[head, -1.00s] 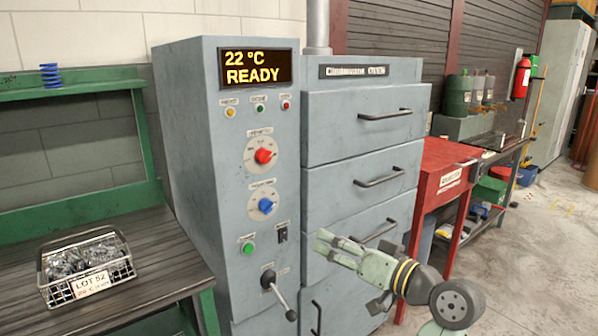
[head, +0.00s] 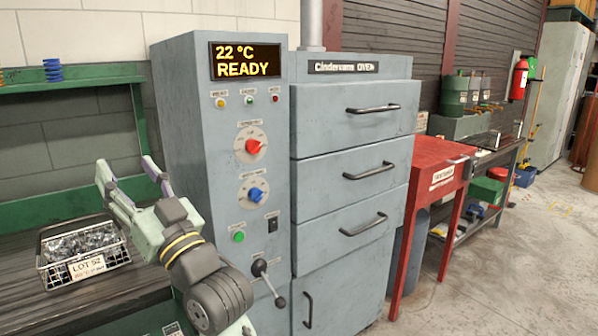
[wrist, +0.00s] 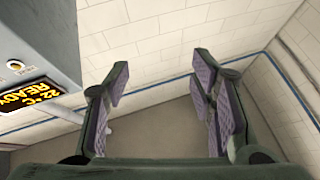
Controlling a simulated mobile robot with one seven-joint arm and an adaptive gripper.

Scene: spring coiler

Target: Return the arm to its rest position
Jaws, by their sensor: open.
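My gripper (head: 128,178) is open and empty in the head view, at the lower left. Its fingers point up and a little left, in front of the green bench and just right of the wire basket in the picture. In the wrist view my gripper (wrist: 160,95) shows two spread fingers with purple pads and nothing between them. My forearm and wrist run down to the bottom edge of the head view, in front of the oven's control column.
The grey oven (head: 350,140) has a control column (head: 225,130) with a display reading 22 °C READY. A wire basket (head: 122,262) labelled LOT 52 sits on the bench (head: 70,300). A blue spring (head: 53,70) stands on the green shelf. A red table (head: 440,165) stands right of the oven.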

